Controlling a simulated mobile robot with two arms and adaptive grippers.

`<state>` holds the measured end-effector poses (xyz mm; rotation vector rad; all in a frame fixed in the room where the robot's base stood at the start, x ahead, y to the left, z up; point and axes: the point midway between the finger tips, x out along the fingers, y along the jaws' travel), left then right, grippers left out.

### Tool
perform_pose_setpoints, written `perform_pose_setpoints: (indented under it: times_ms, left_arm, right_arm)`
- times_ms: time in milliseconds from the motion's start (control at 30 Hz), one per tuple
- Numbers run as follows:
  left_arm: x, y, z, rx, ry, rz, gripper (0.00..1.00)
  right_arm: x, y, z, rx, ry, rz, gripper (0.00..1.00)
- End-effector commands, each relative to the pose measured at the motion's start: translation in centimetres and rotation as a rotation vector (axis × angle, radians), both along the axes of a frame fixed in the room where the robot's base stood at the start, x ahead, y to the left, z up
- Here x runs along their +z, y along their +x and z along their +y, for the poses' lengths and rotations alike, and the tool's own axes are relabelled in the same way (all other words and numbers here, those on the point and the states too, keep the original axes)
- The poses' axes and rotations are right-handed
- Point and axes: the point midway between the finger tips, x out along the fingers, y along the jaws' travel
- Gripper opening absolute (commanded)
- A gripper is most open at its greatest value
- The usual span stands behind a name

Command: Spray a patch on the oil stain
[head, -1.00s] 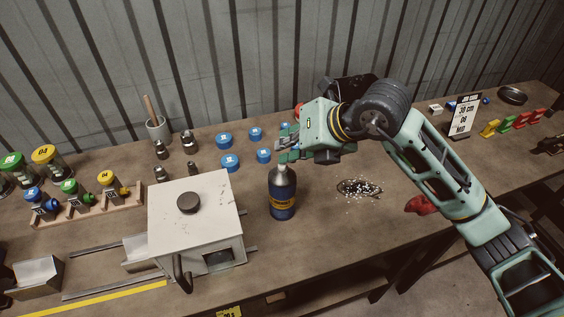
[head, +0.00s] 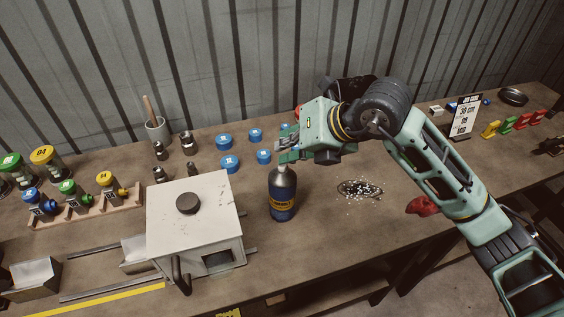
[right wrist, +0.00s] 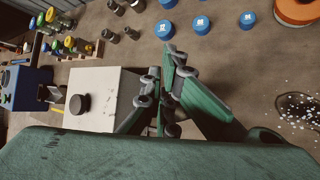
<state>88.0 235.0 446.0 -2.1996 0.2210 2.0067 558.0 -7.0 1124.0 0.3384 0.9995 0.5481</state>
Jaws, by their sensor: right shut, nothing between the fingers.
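A dark blue bottle with a grey top and a yellow label (head: 283,208) stands upright on the bench, right of the white box machine. The dark oil stain (head: 352,187) lies on the bench to the bottle's right, with white specks scattered over and around it. The stain also shows at the right edge of the right wrist view (right wrist: 296,104). My right gripper (head: 285,154) is shut and empty, just above the bottle's top; I cannot tell whether it touches. Its fingertips show in the right wrist view (right wrist: 172,60), where I cannot make out the bottle. My left gripper is out of view.
The white box machine (head: 222,207) stands left of the bottle. Several blue caps (head: 229,163) lie behind the bottle. A red object (head: 421,206) lies near the front edge under my right arm. A sign (head: 464,116) stands farther right. Bench around the stain is mostly clear.

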Motion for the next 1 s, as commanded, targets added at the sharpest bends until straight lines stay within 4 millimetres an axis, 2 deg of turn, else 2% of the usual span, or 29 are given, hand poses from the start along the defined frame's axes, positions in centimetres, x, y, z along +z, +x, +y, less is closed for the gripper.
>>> perform_pose_setpoints:
  times_ms: [267,767,1000]
  left_arm:
    - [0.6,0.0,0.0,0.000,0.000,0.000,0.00]
    - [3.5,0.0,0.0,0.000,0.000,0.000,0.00]
    - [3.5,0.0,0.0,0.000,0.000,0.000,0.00]
  right_arm:
    - [0.9,0.0,0.0,0.000,0.000,-0.002,0.00]
    - [5.8,0.0,0.0,0.000,0.001,-0.002,0.00]
    - [6.0,0.0,0.0,-0.001,0.000,-0.001,0.00]
